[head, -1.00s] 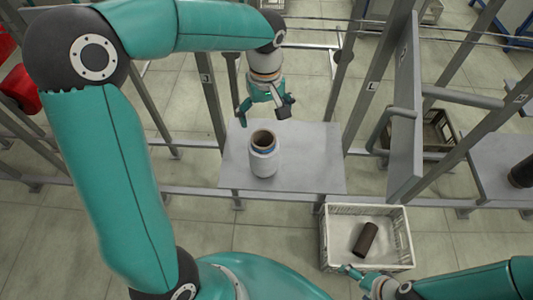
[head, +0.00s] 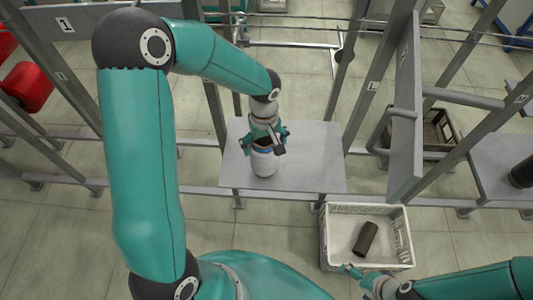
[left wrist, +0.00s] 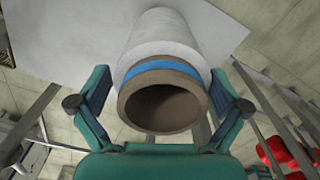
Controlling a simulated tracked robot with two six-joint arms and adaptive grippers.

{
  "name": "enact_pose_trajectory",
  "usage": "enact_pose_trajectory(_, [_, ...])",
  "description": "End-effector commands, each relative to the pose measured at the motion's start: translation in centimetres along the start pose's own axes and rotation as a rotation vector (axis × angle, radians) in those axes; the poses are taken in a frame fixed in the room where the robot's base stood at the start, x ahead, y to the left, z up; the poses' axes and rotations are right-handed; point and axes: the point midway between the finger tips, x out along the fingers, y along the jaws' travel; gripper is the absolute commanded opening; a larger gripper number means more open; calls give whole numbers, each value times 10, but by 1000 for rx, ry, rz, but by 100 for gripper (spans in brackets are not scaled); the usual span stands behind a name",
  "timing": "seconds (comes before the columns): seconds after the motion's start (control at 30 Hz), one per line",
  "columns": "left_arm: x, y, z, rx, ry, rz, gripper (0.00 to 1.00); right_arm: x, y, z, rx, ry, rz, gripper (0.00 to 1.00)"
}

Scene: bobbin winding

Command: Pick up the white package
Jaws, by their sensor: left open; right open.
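The white package (head: 264,165) is a white bobbin with a brown tube core and a blue band at its top. It stands upright on a grey plate (head: 315,170). My left gripper (head: 264,143) is open, just above and behind the package's top end, partly covering it. In the left wrist view the package (left wrist: 170,40) lies between the two open fingers of my left gripper (left wrist: 160,105), with a gap on each side of the tube end. My right gripper (head: 385,287) is open and empty at the near rim of the white crate, low in the head view.
A white crate (head: 328,236) stands on the floor to the right of the plate and holds a brown tube (head: 366,239). Grey frame posts (head: 372,90) rise on both sides of the plate. A dark bobbin (head: 522,172) sits on another plate (head: 485,160) at far right.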

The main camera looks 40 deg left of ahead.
Motion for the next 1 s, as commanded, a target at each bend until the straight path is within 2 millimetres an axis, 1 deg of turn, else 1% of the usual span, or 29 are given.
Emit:
enact_pose_trajectory(0.2, [1,0,0,0,1,1,100,0,0,0,0,0,0,98])
enact_pose_trajectory(0.67, [1,0,0,0,1,1,23,0,0,0,0,0,0,98])
enact_pose_trajectory(1.0, [-2,0,-1,0,2,2,23,0,0,0,0,0,0,98])
